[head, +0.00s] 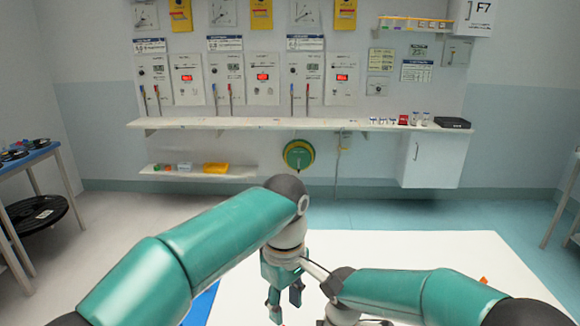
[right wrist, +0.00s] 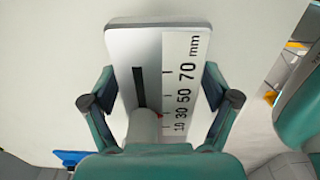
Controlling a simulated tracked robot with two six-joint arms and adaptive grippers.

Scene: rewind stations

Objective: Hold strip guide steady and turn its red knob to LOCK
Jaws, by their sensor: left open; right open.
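The strip guide (right wrist: 150,50) fills the middle of the right wrist view. It is a pale plate with a dark slot and a mm scale marked 10 to 70. A grey round post (right wrist: 143,124) stands on its lower part. A small red bit (right wrist: 159,115) shows beside the post; I cannot tell if it is the knob. My right gripper (right wrist: 155,78) is open, with one finger on each side of the plate; contact is unclear. My left gripper (head: 284,298) is open and empty, pointing down over the white table. The guide is not visible in the head view.
The white table (head: 440,250) lies under my arms, with a blue patch (head: 202,306) at its left and a small orange piece (head: 484,280) at right. A wall shelf (head: 250,123) and a white cabinet (head: 432,160) stand at the back. A side table (head: 30,158) is at left.

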